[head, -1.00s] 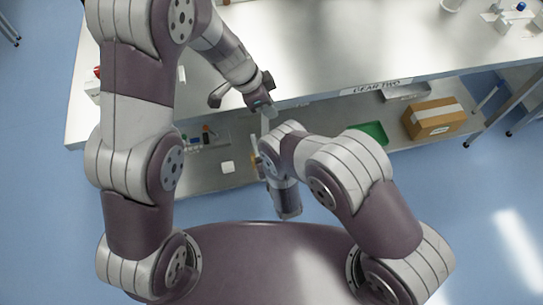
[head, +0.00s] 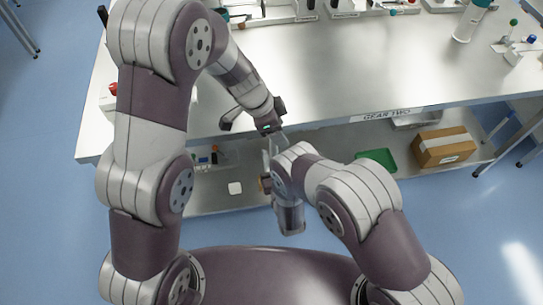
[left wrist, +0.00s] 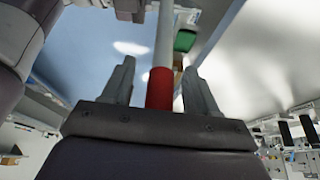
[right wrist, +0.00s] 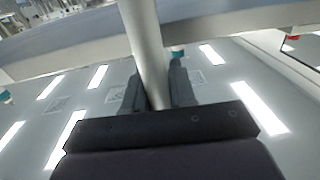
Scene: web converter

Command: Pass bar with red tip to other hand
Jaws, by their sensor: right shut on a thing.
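The bar shows as a pale grey rod with a red tip (left wrist: 160,88) in the left wrist view. The red end lies between the two fingers of my left gripper (left wrist: 160,84), near its palm. Those fingers are spread, with a gap on each side of the bar. In the right wrist view the bar (right wrist: 147,45) rises from my right gripper (right wrist: 153,92), whose fingers are shut on it. In the head view my left gripper (head: 273,138) points down in front of the table edge; the bar is mostly hidden there by my arms.
A steel table (head: 330,75) carries devices along its back and a clear cylinder (head: 468,22) at right. Blue floor is free at right.

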